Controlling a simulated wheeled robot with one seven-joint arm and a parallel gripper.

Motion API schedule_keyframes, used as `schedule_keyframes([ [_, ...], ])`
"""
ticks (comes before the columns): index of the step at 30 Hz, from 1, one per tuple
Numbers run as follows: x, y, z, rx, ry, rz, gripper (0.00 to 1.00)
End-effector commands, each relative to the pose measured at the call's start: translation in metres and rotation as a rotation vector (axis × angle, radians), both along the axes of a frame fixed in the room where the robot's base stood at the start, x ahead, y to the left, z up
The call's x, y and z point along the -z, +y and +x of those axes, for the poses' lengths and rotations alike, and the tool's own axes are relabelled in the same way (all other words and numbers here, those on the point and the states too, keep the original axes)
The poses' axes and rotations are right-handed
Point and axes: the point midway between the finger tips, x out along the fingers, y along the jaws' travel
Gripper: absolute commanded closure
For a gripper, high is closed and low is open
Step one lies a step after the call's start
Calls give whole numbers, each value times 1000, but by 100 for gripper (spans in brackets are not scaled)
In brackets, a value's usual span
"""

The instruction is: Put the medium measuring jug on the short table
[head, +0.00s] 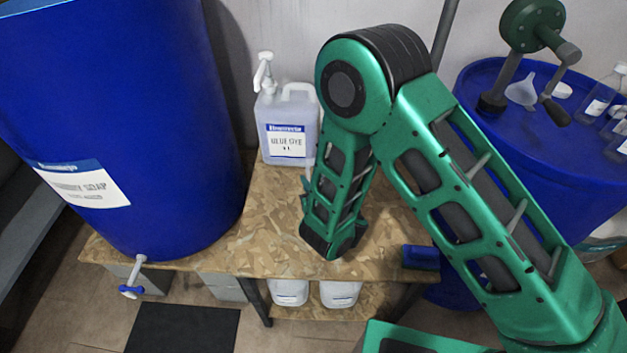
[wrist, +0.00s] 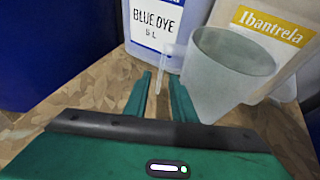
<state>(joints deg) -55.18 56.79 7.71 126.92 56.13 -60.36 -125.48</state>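In the wrist view a translucent, frosted measuring jug (wrist: 228,85) stands at centre right on a wood-chip board table (head: 265,220). Its handle (wrist: 161,75) points left, towards my gripper (wrist: 162,88). My gripper is open: its two green fingers are apart, with the thin handle showing in the gap between them. I cannot tell whether either finger touches it. In the head view my arm hides the jug and the gripper. I cannot tell the jug's size class, nor whether this board table is the short table.
A blue dye jug (head: 287,125) and a yellow-labelled container (wrist: 275,30) stand close behind the measuring jug. A large blue drum (head: 120,120) fills the table's left. A blue block (head: 421,257) lies at its front right. Another blue drum (head: 480,85) bears a crank pump (head: 530,30) and glassware.

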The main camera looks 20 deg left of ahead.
Motion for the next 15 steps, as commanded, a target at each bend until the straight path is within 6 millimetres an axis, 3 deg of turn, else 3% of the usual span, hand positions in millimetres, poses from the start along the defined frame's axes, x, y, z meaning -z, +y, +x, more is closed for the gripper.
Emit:
schedule_keyframes([
  [8, -3, -3, -4, -1, -1, -3, 76],
  [15, -14, -18, -26, -4, 0, -5, 76],
])
